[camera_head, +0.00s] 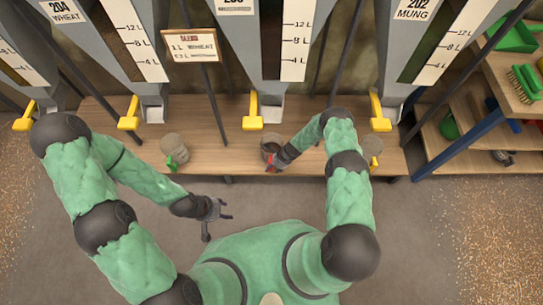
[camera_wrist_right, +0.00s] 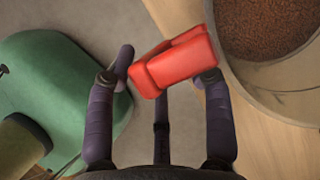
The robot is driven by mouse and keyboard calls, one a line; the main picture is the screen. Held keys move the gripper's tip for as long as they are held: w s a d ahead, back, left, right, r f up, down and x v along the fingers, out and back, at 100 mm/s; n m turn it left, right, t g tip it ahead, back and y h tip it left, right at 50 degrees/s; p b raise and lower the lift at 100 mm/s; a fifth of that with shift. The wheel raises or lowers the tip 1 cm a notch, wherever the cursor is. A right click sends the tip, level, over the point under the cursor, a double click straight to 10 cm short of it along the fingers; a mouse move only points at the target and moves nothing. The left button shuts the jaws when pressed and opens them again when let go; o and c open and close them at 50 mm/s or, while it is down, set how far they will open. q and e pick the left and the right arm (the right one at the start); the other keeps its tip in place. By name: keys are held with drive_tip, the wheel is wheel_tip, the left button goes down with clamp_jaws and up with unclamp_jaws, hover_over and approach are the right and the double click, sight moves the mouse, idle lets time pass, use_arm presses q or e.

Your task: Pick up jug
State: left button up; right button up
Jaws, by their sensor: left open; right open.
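A clear jug with a red handle (camera_head: 270,147) stands on the wooden bench, with brown grain inside. In the right wrist view the jug's wall (camera_wrist_right: 272,100) is at the upper right. Its red handle (camera_wrist_right: 180,62) lies between the fingers of my right gripper (camera_wrist_right: 168,68). The right gripper (camera_head: 274,163) is open around the handle; I cannot tell whether either finger touches it. My left gripper (camera_head: 218,226) is open and empty over the floor in front of the bench. Another jug with a green handle (camera_head: 174,147) stands left on the bench.
A third jug with a yellow handle (camera_head: 374,147) is partly hidden behind my right arm. Hoppers with yellow levers (camera_head: 252,112) hang over the bench (camera_head: 215,158). A sign (camera_head: 191,46) stands on a thin post. Shelves (camera_head: 490,140) with brushes stand at right.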

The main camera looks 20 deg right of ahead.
drive_tip(key=shift+b+x, duration=0.35)
drive_tip(key=shift+x, duration=0.85)
clamp_jaws()
drive_tip(key=shift+r, duration=0.1)
